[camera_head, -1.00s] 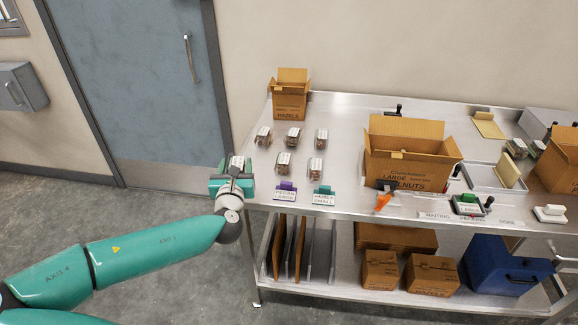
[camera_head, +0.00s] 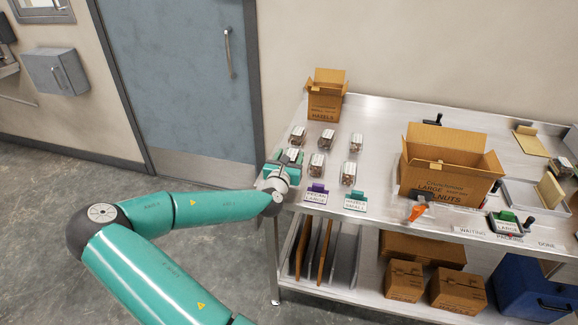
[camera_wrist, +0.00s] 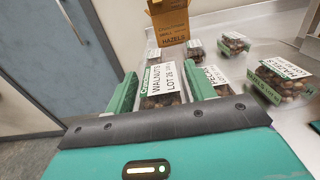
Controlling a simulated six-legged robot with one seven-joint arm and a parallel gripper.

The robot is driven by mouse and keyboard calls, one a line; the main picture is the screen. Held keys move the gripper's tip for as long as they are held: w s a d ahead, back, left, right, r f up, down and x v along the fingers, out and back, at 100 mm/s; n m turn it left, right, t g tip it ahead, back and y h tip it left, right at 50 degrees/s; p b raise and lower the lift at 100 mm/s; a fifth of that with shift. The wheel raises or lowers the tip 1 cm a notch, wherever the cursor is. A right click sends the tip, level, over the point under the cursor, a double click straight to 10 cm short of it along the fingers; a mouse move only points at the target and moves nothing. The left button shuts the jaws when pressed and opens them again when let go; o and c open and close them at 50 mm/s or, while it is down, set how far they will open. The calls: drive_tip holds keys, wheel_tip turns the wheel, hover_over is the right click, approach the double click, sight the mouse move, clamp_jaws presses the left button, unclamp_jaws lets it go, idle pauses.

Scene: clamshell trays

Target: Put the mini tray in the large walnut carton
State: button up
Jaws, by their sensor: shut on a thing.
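A clear mini tray labelled WALNUTS (camera_wrist: 161,86) sits between the two green fingers of my gripper (camera_wrist: 165,90) in the wrist view. My gripper (camera_head: 284,166) is shut on it at the left edge of the steel table in the head view. Whether the tray touches the tabletop I cannot tell. The large walnut carton (camera_head: 445,183) is brown, with open flaps, and stands on the table well to the right of my gripper. Its front reads LARGE and NUTS; its inside floor is hidden.
Several other nut trays (camera_head: 327,139) stand just right of my gripper. A hazels carton (camera_head: 325,103) is behind them. Purple (camera_head: 316,194) and teal (camera_head: 355,201) label stands are at the front edge. An orange-handled tool (camera_head: 417,211) lies before the walnut carton.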

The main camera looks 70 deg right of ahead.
drive_tip(key=shift+w+d+f, duration=0.25)
drive_tip(key=shift+d+f, duration=0.25)
drive_tip(key=shift+f, duration=0.1)
drive_tip(key=shift+w+d+f, duration=0.1)
drive_tip(key=shift+d+f, duration=0.05)
drive_tip(key=shift+f, duration=0.8)
drive_tip(key=shift+w+d+f, duration=0.1)
drive_tip(key=shift+f, duration=0.85)
drive_tip(key=shift+f, duration=0.15)
drive_tip(key=o, duration=0.7)
